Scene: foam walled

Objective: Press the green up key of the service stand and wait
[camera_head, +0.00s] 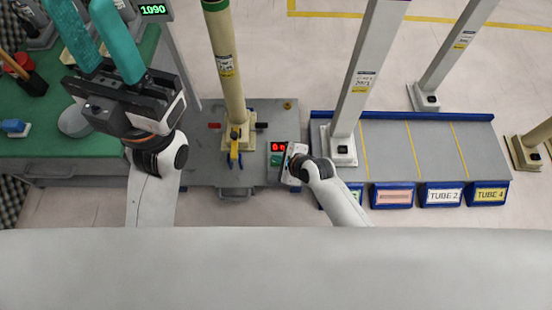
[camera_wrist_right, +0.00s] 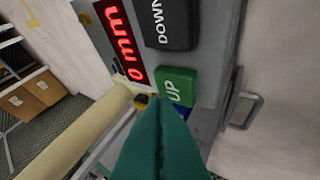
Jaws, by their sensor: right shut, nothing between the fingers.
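The service stand (camera_head: 233,190) is a grey plate with a beige column and a control box beside it. In the right wrist view the green UP key (camera_wrist_right: 176,86) sits beside the dark DOWN key (camera_wrist_right: 168,22) and a red display (camera_wrist_right: 122,40) showing 0 mm. My right gripper (camera_wrist_right: 162,108) is shut and empty, its teal fingertips just in front of the green key's lower edge; I cannot tell whether they touch. In the head view my right gripper (camera_head: 292,165) is over the box. My left gripper (camera_head: 95,45) is open and empty at upper left.
A green table (camera_head: 90,143) is at the left below my left gripper. A grey rack (camera_head: 400,150) with blue labelled fronts stands right of the box. The beige column (camera_head: 228,75) rises close to the left of the box.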

